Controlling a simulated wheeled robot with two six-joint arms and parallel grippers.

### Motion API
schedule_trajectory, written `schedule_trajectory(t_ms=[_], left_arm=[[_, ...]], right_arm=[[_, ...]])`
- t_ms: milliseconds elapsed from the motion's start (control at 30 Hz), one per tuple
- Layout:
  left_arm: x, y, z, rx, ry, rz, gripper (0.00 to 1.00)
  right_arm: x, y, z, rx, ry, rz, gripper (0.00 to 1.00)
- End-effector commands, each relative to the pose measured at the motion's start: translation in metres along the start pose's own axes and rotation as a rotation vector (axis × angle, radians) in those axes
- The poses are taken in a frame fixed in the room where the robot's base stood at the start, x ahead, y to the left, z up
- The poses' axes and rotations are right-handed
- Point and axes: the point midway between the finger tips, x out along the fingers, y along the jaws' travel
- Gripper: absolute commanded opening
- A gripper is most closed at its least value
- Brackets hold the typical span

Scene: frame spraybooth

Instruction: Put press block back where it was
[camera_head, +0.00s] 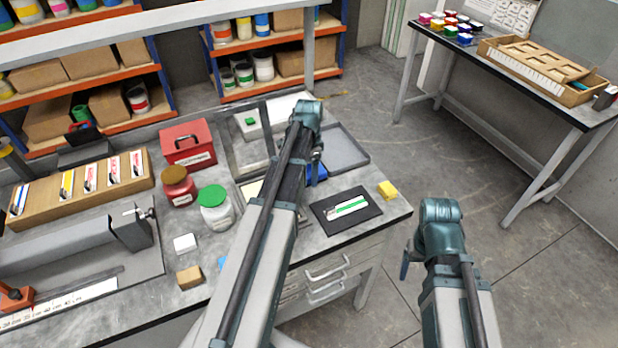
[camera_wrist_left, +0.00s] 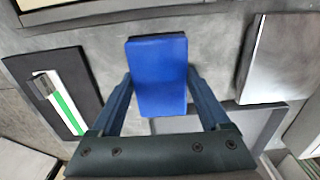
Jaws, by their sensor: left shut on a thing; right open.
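My left gripper (camera_wrist_left: 160,85) is shut on a blue block (camera_wrist_left: 158,75), which I take to be the press block. The block sits between the two fingers over the grey workbench top. In the head view the blue block (camera_head: 317,172) is mostly hidden behind my left arm, between the black mat and the grey tray. I cannot tell whether it touches the bench. My right gripper (camera_head: 404,264) is open and empty, off the bench's right edge, and only partly visible.
A grey tray (camera_head: 352,159) lies behind. A green-lidded jar (camera_head: 215,212) and red toolbox (camera_head: 188,148) stand left.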

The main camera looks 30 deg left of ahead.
Motion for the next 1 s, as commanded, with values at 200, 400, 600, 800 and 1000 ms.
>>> schedule_trajectory(t_ms=[200, 400, 600, 800, 1000], left_arm=[[0.004, 0.0, 0.0, 0.0, 0.0, 0.0, 0.35], [0.008, 0.0, 0.0, 0.0, 0.0, 0.0, 0.35], [0.006, 0.0, 0.0, 0.0, 0.0, 0.0, 1.0], [0.006, 0.0, 0.0, 0.0, 0.0, 0.0, 1.0], [-0.002, 0.0, 0.0, 0.0, 0.0, 0.0, 1.0]], right_arm=[[0.004, 0.0, 0.0, 0.0, 0.0, 0.0, 0.78], [0.007, -0.001, -0.001, 0.0, 0.0, 0.0, 0.78], [0.006, -0.001, 0.0, 0.0, 0.0, 0.0, 0.78], [0.006, -0.001, 0.0, 0.0, 0.0, 0.0, 0.78], [-0.002, 0.0, 0.0, 0.0, 0.0, 0.0, 0.78]])
